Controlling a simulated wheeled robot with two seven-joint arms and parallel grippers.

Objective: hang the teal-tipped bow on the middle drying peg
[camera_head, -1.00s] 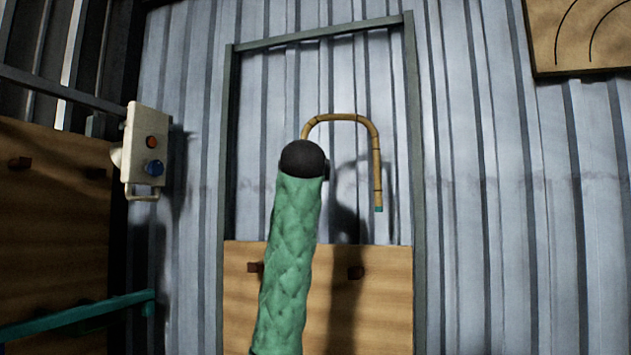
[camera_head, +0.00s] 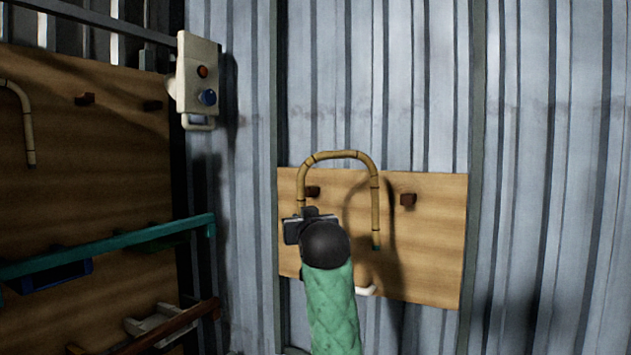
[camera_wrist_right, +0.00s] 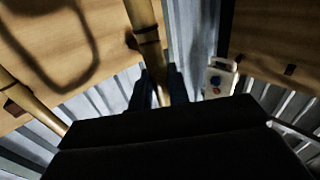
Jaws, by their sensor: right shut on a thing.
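The teal-tipped bow (camera_head: 341,154) is a tan rattan rod bent into an upside-down U, upright in the head view with its teal end (camera_head: 376,247) low on the right. My right gripper (camera_head: 308,213) is shut on its left leg. The wrist view shows the rod (camera_wrist_right: 146,30) between the two dark fingers (camera_wrist_right: 158,92). Dark pegs stick out of the front board, one (camera_head: 313,191) seen inside the bow and one (camera_head: 408,200) to its right. The left board has two bare pegs, one (camera_head: 85,99) and another (camera_head: 152,105). Which peg is the middle one is unclear.
Another bent rattan piece (camera_head: 28,140) is at the far left board. A white control box (camera_head: 198,75) with red and blue buttons juts out between the boards. A teal rail (camera_head: 110,246) crosses the lower left. Corrugated metal wall lies behind.

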